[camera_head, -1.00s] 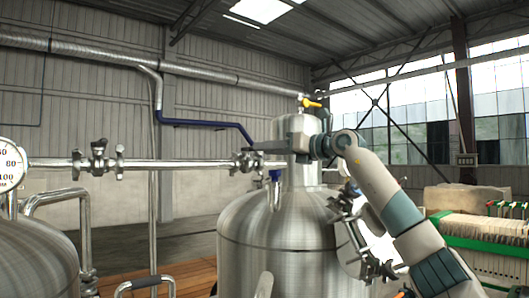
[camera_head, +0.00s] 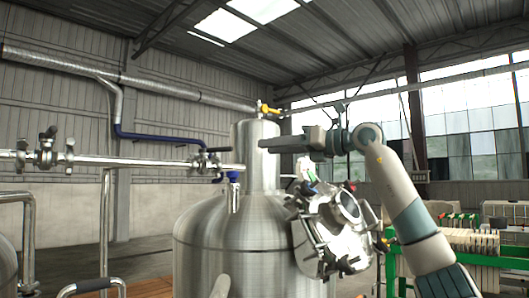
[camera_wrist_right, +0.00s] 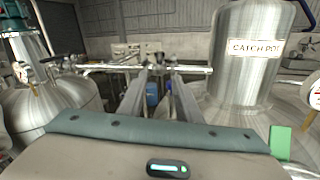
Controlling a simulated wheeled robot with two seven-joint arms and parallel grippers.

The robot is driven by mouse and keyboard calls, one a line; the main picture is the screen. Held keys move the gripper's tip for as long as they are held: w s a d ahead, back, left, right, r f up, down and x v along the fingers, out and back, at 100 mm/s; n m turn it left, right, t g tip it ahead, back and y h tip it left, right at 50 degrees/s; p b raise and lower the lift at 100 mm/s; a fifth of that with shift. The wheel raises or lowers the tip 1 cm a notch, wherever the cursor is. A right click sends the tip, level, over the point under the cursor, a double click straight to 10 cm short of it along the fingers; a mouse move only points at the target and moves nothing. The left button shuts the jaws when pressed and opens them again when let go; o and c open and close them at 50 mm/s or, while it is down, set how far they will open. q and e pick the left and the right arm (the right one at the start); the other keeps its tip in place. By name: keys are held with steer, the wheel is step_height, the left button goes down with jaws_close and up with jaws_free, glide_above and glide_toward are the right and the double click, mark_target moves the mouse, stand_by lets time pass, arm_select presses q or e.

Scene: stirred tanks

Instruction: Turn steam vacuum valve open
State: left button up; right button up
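I cannot tell for sure which valve is the steam vacuum valve. A valve with a yellow handle (camera_head: 268,109) sits on top of the steel tank's column. A dark-handled valve (camera_head: 205,153) sits on the horizontal pipe, with a blue-handled fitting (camera_head: 233,178) below it to the right. My right gripper (camera_head: 262,143) points left across the front of the column, below the yellow handle. In the right wrist view its two fingers (camera_wrist_right: 160,78) are apart with nothing between them; a pipe with fittings shows beyond. My left gripper is not in view.
The large steel tank (camera_head: 205,243) stands below my right gripper, with a clamped hatch (camera_head: 335,232) on its right side. A vessel labelled CATCH POT (camera_wrist_right: 245,75) shows in the right wrist view. A green-framed rack (camera_head: 462,243) stands at right.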

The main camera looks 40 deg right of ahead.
steer(key=shift+s, duration=0.2)
